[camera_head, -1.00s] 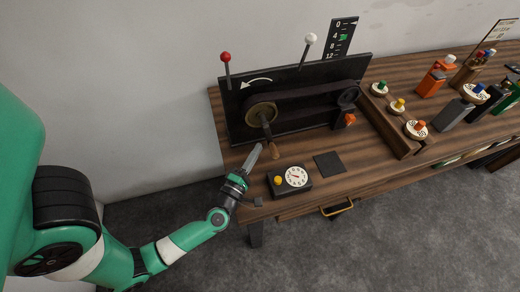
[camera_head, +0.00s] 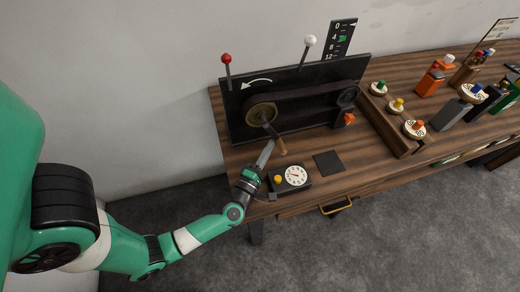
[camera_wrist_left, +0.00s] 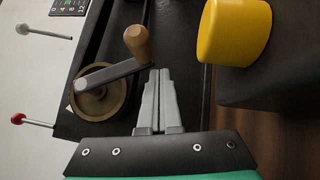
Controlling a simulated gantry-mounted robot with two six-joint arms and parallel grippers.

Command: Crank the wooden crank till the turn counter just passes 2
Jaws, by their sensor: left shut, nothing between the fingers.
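The wooden crank handle (camera_head: 281,146) hangs from the crank arm on the brass wheel (camera_head: 262,113) at the front of the black panel. The wooden handle (camera_wrist_left: 137,43) and wheel (camera_wrist_left: 101,98) also show in the left wrist view. My left gripper (camera_head: 270,143) is shut and empty, its fingertips just left of the handle. In the left wrist view its fingertips (camera_wrist_left: 160,73) are close beside the crank arm; I cannot tell whether they touch. A small box with a white round dial (camera_head: 295,176) and a yellow knob (camera_head: 278,180) sits in front; its reading is too small to tell.
A red-tipped lever (camera_head: 226,59) and a white-tipped lever (camera_head: 310,40) stand up at the panel. Behind it is a scale (camera_head: 340,38) with a green marker. A dark square pad (camera_head: 329,163) lies right of the dial box. Colored knobs and blocks fill the right side.

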